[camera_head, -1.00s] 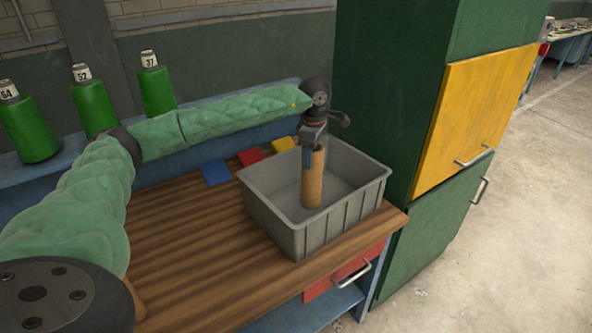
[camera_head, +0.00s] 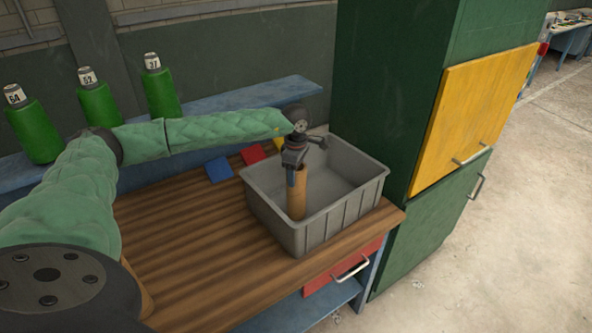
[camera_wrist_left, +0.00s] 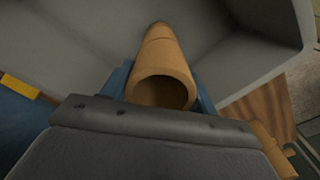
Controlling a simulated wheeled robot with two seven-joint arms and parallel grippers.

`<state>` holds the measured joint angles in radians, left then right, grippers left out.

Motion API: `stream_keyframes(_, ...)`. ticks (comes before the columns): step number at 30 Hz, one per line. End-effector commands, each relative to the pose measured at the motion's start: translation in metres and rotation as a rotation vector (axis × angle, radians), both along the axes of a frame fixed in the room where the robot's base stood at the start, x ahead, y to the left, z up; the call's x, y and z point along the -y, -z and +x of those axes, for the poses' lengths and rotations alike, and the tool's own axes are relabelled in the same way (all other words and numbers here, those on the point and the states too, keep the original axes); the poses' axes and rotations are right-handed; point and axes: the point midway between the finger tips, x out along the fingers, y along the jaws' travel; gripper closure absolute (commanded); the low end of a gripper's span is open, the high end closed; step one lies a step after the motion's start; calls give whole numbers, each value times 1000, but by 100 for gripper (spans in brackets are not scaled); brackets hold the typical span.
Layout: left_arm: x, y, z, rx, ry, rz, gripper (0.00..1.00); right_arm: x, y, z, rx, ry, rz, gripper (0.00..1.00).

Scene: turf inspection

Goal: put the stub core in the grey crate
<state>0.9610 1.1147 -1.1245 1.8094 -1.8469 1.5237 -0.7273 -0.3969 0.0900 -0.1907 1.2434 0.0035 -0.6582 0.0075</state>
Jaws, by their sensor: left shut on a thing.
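The stub core (camera_head: 297,199) is a brown cardboard tube, hollow at the end that shows in the left wrist view (camera_wrist_left: 162,78). My left gripper (camera_head: 295,175) is shut on its upper part and holds it upright inside the grey crate (camera_head: 345,213). The tube is near the crate's left side, low between the walls; the front wall hides its foot, so I cannot tell whether it touches the floor. The crate's inner walls also show in the left wrist view (camera_wrist_left: 265,35). My right gripper is not in view.
The crate stands on a brown slatted bench (camera_head: 190,235) near its right end. Blue (camera_head: 219,169), red (camera_head: 254,156) and yellow cards lie behind it. Green bottles (camera_head: 161,92) stand on the blue back shelf. A tall green cabinet (camera_head: 385,90) is close on the right.

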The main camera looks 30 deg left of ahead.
Motion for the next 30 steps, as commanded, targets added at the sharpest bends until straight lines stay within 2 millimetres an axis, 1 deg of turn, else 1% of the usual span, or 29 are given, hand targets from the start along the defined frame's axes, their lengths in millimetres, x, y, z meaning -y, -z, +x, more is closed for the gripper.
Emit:
stream_keyframes(8,0,1,0,1,0,-1,90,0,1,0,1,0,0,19)
stream_keyframes(13,0,3,0,1,0,-1,90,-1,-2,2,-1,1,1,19)
stream_keyframes(14,0,3,0,0,0,0,37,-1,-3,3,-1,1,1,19)
stream_keyframes(15,0,3,0,0,0,0,29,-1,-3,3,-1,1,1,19)
stream_keyframes(17,0,3,0,0,0,-1,19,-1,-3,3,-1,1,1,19)
stream_keyframes(30,0,-1,0,0,0,-1,19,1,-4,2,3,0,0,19)
